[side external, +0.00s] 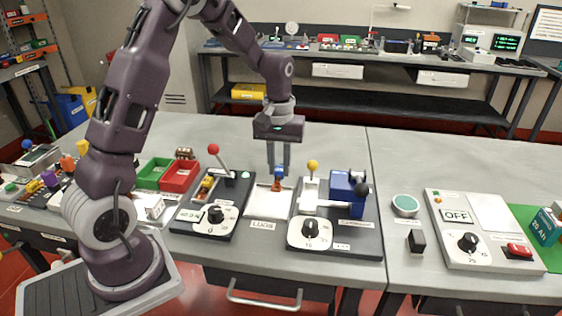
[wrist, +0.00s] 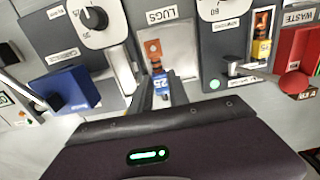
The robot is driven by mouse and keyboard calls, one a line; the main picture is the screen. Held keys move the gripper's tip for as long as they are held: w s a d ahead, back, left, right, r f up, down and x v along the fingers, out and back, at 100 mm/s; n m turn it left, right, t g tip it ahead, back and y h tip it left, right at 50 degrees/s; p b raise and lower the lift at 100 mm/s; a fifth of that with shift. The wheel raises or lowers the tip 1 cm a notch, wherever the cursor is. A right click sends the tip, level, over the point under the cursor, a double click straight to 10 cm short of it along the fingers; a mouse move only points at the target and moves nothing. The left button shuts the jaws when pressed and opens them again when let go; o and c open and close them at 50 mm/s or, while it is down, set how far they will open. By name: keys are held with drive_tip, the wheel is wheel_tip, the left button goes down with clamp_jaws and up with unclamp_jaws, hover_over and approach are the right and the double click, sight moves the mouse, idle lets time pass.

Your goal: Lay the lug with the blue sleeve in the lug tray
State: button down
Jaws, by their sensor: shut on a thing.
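My gripper (side external: 278,177) points down at the lug tray (side external: 262,207), a pale tray labelled LUGS. It is shut on the lug with the blue sleeve (side external: 279,173); the sleeve is up and the copper end is down. In the wrist view the blue sleeve (wrist: 160,82), with a white tag reading 25, lies between my fingertips (wrist: 160,95). The lug's flat copper end, with a hole, shows against the lug tray (wrist: 180,52). I cannot tell whether the copper end touches the tray floor.
Left of the tray stands a dark device with a red-knobbed lever (side external: 214,150) and a dial. Right of it stands one with a yellow-knobbed lever (side external: 313,165) and a blue block (side external: 345,187). Green (side external: 153,173) and red (side external: 180,176) bins stand further left.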

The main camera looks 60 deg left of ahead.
drive_tip(key=shift+f, duration=3.75)
drive_tip(key=shift+f, duration=0.15)
drive_tip(key=c, duration=1.2)
unclamp_jaws()
drive_tip(key=shift+o, duration=0.2)
wheel_tip(320, 180, up, 7)
drive_tip(key=shift+r, duration=0.1)
drive_tip(key=s+d+r+m+t, duration=0.2)
drive_tip(key=s+d+r, duration=0.25)
drive_tip(key=r, duration=0.45)
drive_tip(key=s+d+r+m+t, duration=0.1)
drive_tip(key=s+d+r+m, duration=0.2)
drive_tip(key=s, duration=0.6)
drive_tip(key=s+d+r+m+t, duration=0.2)
drive_tip(key=s+d+r+m, duration=0.2)
drive_tip(key=s, duration=0.6)
drive_tip(key=shift+d+t, duration=0.3)
drive_tip(key=shift+d, duration=0.55)
